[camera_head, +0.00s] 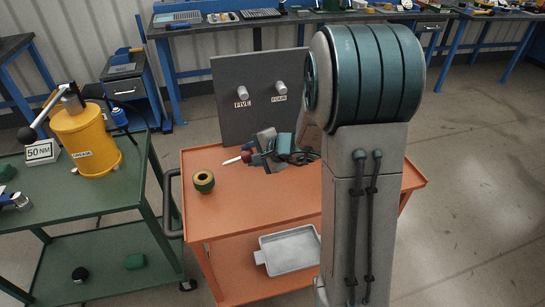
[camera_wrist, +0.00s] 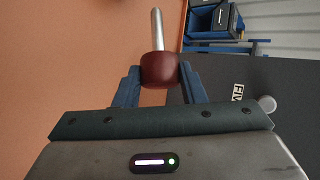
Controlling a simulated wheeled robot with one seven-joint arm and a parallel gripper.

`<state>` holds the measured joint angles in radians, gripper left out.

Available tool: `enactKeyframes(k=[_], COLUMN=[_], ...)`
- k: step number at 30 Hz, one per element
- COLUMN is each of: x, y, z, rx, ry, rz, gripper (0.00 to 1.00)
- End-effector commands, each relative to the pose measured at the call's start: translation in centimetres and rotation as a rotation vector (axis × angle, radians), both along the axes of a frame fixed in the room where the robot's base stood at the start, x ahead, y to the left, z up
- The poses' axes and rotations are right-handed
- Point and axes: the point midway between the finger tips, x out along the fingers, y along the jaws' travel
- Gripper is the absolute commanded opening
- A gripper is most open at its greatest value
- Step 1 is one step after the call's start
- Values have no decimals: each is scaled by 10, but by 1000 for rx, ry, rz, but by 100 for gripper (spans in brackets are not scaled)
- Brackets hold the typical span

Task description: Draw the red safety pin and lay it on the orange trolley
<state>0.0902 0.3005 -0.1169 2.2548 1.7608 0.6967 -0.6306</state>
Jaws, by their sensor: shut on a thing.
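The red safety pin (camera_wrist: 160,70) has a dark red knob and a bare metal shaft. In the wrist view my gripper (camera_wrist: 160,84) is shut on the knob, with a blue finger on each side and the shaft pointing away. In the head view my gripper (camera_head: 254,156) is over the orange trolley (camera_head: 222,222), and the pin (camera_head: 233,160) sticks out to its left. The pin appears close above the trolley top; I cannot tell whether it touches. My arm hides the right part of the trolley.
A grey panel (camera_head: 235,115) with two pegs labelled FIVE and FOUR stands at the trolley's back. A green trolley (camera_head: 100,195) with a yellow grease can (camera_head: 88,140) is at left.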

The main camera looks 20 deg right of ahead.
Motion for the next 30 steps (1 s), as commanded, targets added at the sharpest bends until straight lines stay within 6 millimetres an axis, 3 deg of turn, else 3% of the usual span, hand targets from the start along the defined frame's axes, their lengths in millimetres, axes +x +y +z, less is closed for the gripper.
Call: enactKeyframes(k=[8, 14, 21, 30], x=[-3, -13, -33, -52], y=[13, 18, 6, -19], z=[15, 27, 35, 39], rx=[-219, -474, -794, -971], ry=[-17, -114, -397, -727], rz=[297, 626, 1047, 1305], gripper=[10, 10, 10, 10])
